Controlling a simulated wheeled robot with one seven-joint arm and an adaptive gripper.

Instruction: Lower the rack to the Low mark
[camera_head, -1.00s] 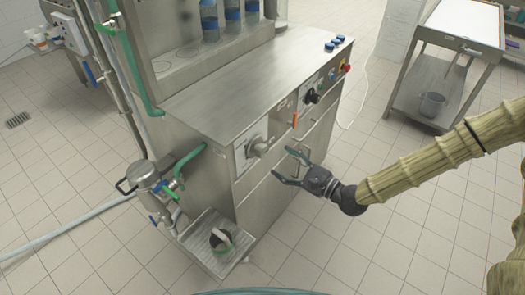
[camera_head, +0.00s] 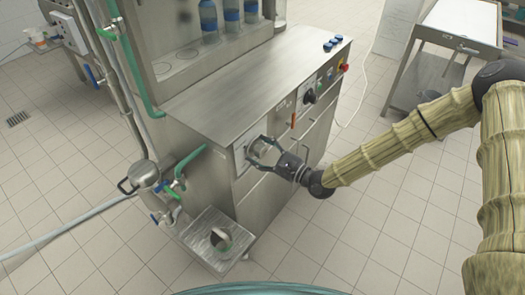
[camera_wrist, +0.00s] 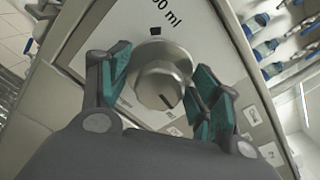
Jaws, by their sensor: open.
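My gripper (camera_head: 262,150) is open at the front left of the steel machine (camera_head: 225,85). In the wrist view its teal-padded fingers (camera_wrist: 158,88) stand on either side of a round silver knob (camera_wrist: 160,84) with a dark pointer line. I cannot tell whether they touch it. The white plate behind the knob carries the text "00 ml", partly cut off. An orange lever (camera_head: 293,119) and a black knob (camera_head: 310,96) sit further right on the same front. No readable Low mark shows, and I cannot make out which part is the rack.
Blue-banded bottles (camera_head: 208,20) stand in the machine's upper bay. A red button (camera_head: 346,67) is at the right end. A drip tray (camera_head: 214,238) juts out low at the front left. A steel cart (camera_head: 462,40) stands at the back right. Tiled floor is open in front.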

